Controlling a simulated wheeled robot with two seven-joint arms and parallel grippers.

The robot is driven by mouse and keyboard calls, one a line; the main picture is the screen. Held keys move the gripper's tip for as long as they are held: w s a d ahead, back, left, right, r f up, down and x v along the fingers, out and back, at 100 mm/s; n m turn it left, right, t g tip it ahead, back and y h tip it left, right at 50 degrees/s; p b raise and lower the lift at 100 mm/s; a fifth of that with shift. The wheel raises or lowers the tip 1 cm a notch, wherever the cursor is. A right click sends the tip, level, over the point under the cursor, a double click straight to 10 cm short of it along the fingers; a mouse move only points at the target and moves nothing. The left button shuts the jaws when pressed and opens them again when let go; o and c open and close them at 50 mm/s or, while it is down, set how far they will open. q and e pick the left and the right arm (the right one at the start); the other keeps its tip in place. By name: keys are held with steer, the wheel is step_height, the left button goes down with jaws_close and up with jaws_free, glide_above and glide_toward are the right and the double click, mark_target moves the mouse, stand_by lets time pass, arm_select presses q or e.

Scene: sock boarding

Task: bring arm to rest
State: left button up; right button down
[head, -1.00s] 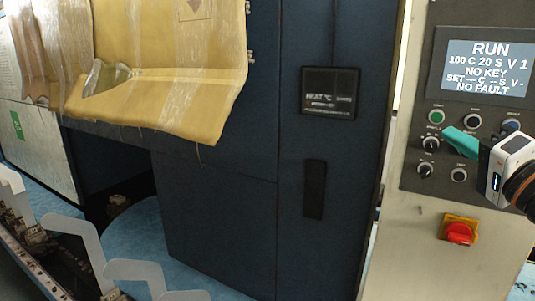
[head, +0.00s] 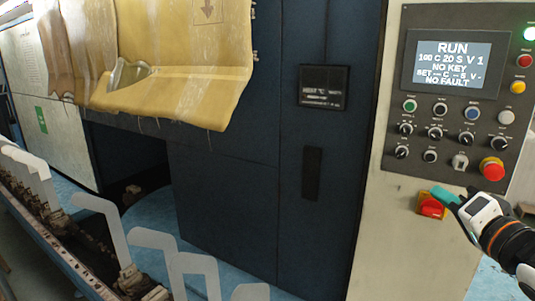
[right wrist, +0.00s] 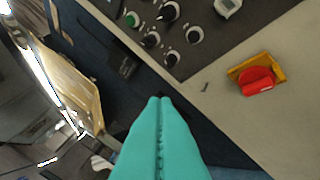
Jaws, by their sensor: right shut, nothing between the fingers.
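My right gripper (head: 446,197) has teal fingers and is at the lower right of the head view, in front of the cream control cabinet. Its fingers are shut together with nothing between them, as the right wrist view (right wrist: 159,100) also shows. The fingertips overlap the red rotary switch on its yellow plate (head: 432,206) in the head view; in the right wrist view this switch (right wrist: 257,80) stands apart, to the right of the fingers. The control panel (head: 400,168) is above the gripper, with its screen (head: 453,64) reading RUN and NO FAULT. My left gripper is not in view.
A dark blue machine cabinet (head: 230,190) fills the middle. A yellow translucent curtain (head: 190,90) hangs at upper left. White flat sock boards (head: 150,240) stand in a row along a rail at lower left. A red stop button (head: 493,170) sticks out from the panel.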

steer(key=s+a+f+n+g+h, duration=0.1)
steer(key=s+a+f+n+g, duration=0.15)
steer(key=f, duration=0.95)
steer(key=s+a+f+n+g+h, duration=0.15)
steer(key=s+f+g, duration=0.25)
steer(key=f, duration=0.9)
steer(key=s+a+f+n+g, duration=0.3)
steer(key=s+f+g, duration=0.1)
steer(key=s+f, duration=0.5)
steer(key=s+a+f+n+g, duration=0.35)
steer(key=s+f, duration=0.35)
steer(key=s, duration=0.5)
step_height(320, 180, down, 28)
steer(key=s+g+b, duration=0.1)
steer(key=g+b, duration=0.1)
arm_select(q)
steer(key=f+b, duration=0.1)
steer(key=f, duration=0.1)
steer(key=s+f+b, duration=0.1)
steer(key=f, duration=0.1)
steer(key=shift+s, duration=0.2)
arm_select(e)
steer(key=s+d+f, duration=0.2)
steer(key=s+f, duration=1.4)
steer(key=f, duration=0.2)
steer(key=shift+s+d+g, duration=0.15)
steer(key=shift+d+g, duration=0.15)
steer(key=shift+g, duration=0.1)
steer(key=shift+f, duration=0.1)
